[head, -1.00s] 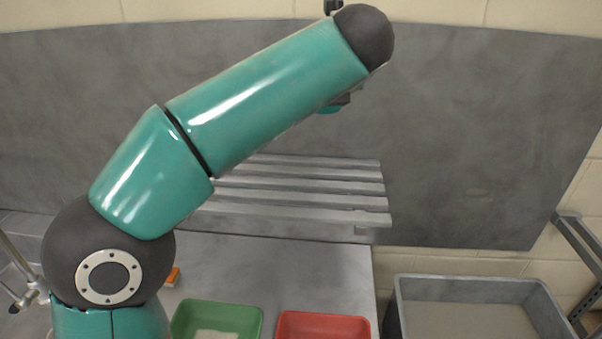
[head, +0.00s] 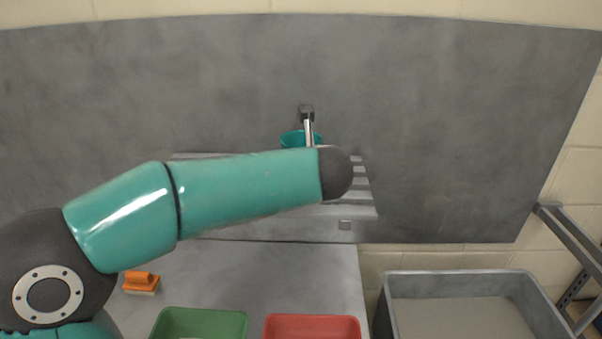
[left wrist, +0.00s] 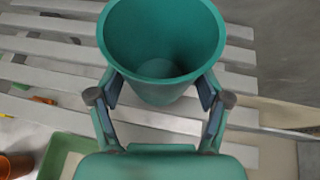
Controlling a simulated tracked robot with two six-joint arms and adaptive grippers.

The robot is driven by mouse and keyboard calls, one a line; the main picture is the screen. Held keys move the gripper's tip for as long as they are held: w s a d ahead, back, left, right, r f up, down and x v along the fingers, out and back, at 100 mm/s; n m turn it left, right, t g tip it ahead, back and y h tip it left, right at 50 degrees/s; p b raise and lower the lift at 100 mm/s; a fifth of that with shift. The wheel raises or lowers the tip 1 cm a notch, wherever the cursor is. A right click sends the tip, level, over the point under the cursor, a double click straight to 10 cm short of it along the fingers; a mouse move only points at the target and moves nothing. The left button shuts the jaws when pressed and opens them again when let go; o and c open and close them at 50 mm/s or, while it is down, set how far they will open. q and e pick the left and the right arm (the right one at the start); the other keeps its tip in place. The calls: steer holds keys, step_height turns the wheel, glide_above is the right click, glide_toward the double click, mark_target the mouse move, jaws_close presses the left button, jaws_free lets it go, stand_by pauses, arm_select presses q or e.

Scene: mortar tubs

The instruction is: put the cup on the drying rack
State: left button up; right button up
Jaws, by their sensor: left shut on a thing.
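The teal cup (left wrist: 165,45) is between the fingers of my left gripper (left wrist: 160,95) in the left wrist view, with its open mouth towards the camera. The gripper is shut on it. The grey slatted drying rack (head: 350,211) is fixed at the back wall in the head view. Its slats (left wrist: 45,48) also show behind the cup in the left wrist view. I cannot tell whether the cup touches them. In the head view my arm covers much of the rack and hides the fingers; a teal patch shows just above the arm. My right gripper is not in view.
A green tray (head: 205,316) and a red tray (head: 312,320) stand at the front of the grey bench (head: 290,270). An orange brush-like block (head: 141,283) lies left of them. A grey tub (head: 470,277) stands at the right. The rack's right end looks bare.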

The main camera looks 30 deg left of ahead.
arm_select(q)
steer(key=shift+f, duration=0.75)
steer(key=shift+f, duration=0.2)
steer(key=o, duration=1.2)
steer(key=shift+r, duration=0.1)
steer(key=shift+r, duration=0.1)
